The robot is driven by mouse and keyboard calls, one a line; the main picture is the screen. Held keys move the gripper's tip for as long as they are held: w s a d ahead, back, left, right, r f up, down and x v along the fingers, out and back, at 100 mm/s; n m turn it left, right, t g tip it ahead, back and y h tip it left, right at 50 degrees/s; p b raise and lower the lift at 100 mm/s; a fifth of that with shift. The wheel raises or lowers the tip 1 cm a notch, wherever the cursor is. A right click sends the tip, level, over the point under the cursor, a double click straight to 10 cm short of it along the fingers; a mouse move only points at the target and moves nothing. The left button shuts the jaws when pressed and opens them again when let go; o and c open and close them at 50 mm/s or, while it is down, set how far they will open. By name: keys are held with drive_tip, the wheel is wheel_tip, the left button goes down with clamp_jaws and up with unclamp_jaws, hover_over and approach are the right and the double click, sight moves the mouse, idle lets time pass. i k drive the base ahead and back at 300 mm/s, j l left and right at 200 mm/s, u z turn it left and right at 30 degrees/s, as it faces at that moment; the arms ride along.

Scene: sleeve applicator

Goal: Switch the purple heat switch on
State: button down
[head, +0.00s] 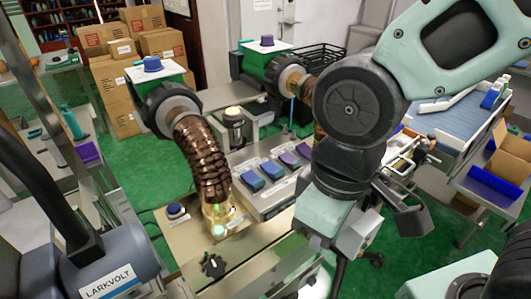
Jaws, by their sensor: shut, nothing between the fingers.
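A row of rocker switches sits on the grey sloped panel (270,210) in the middle of the head view. The purple switch (289,160) is right of the blue switches (252,181). Another purple switch (304,150) is farther right, close to my arm. Small labels lie along the row but are too small to read, so I cannot tell which purple one is for heat, nor its state. My gripper (340,268) is low, in front of the panel's right side, shut and empty, apart from the switches. My arm hides the panel's right end.
A copper-brown ribbed hose (203,160) bends down left of the panel. A black knob (213,265) and a dark blue button (175,210) are on the metal deck. A round pale button (233,113) stands behind. Cardboard boxes (115,95) are stacked at the back left.

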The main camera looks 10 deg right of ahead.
sight(303, 148)
drive_tip(key=l+u, duration=0.45)
drive_tip(key=k+l+u, duration=0.1)
drive_tip(key=l+u, duration=0.3)
drive_tip(key=k+l+u, duration=0.15)
drive_tip(key=l+u, duration=0.15)
drive_tip(key=u, duration=0.15)
